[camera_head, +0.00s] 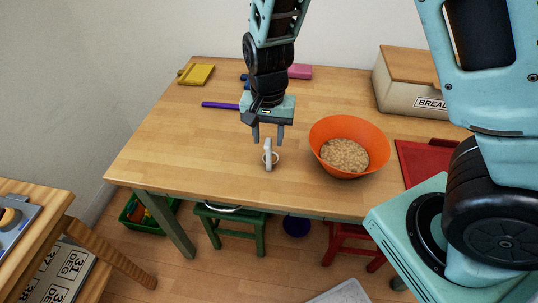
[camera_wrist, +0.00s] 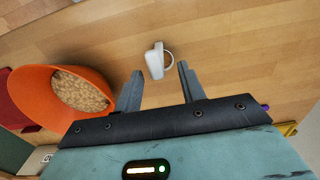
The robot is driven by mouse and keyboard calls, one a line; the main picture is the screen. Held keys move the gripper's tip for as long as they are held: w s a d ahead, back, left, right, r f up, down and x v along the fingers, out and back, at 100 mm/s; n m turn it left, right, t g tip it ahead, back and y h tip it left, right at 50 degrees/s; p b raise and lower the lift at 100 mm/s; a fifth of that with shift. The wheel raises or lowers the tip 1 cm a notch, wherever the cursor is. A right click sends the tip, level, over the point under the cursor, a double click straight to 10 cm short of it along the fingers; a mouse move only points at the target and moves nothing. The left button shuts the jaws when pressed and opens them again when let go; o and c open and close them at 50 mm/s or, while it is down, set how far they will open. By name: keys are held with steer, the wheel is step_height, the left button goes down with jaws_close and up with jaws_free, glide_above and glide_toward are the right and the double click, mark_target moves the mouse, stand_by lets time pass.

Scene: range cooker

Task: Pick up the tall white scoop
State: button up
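The tall white scoop (camera_head: 268,154) stands on the wooden table near its front edge, with a ring-like part around its lower end. It also shows in the wrist view (camera_wrist: 155,60), ahead of the fingertips and roughly between their lines. My gripper (camera_head: 268,140) points down just above and behind the scoop in the head view. Its two fingers are apart with nothing between them in the wrist view (camera_wrist: 158,75). I cannot tell whether a finger touches the scoop.
An orange bowl (camera_head: 322,146) of grainy food stands close to the scoop's right. A red tray (camera_head: 425,158) and a bread box (camera_head: 408,93) are farther right. A purple stick (camera_head: 220,105) and a yellow item (camera_head: 196,74) lie behind left. The table's left part is clear.

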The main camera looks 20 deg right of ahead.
glide_above(269, 167)
steer(key=shift+w+d+f, duration=0.1)
steer(key=shift+w+f, duration=0.1)
steer(key=shift+f, duration=1.15)
steer(key=shift+w+d+f, duration=0.1)
steer(key=shift+w+f, duration=0.05)
steer(key=shift+f, duration=1.15)
jaws_close()
